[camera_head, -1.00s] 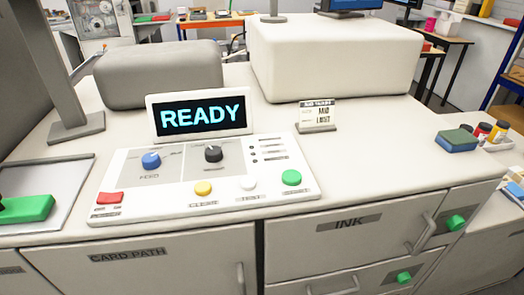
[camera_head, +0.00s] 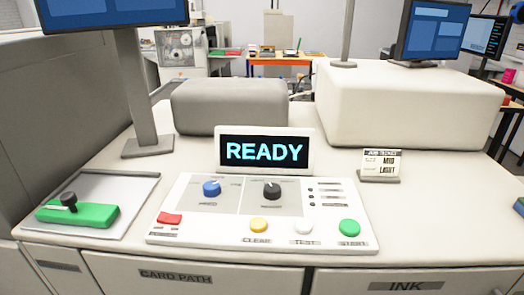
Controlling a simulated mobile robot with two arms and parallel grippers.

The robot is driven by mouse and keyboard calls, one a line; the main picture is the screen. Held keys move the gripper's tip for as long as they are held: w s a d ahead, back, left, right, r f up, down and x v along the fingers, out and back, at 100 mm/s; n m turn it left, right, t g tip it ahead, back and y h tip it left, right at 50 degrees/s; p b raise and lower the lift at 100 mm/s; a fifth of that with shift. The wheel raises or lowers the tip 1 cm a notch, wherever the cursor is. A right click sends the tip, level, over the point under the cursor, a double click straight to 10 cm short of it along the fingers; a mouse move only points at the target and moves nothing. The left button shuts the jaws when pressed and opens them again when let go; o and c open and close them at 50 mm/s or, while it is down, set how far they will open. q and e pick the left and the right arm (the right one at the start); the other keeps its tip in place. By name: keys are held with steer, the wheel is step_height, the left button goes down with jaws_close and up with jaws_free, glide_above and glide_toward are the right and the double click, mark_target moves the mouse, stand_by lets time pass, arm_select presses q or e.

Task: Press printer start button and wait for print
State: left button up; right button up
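The printer's control panel (camera_head: 230,232) lies on the white machine top in the middle of the head view. Its green START button (camera_head: 349,228) is at the panel's lower right, beside the white TEST button (camera_head: 303,227) and the yellow CLEAR button (camera_head: 258,225). A red button (camera_head: 169,218) is at the left end. A blue knob (camera_head: 211,188) and a black knob (camera_head: 272,189) sit above. The display (camera_head: 264,151) behind the panel reads READY. Neither of my grippers is in view.
A green block with a black knob (camera_head: 78,214) lies on a tray at the left. A job ticket stand (camera_head: 381,165) is right of the display. Grey (camera_head: 235,105) and white (camera_head: 405,107) housings stand behind, with a monitor (camera_head: 115,12) on a post at left. The space before the panel is clear.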

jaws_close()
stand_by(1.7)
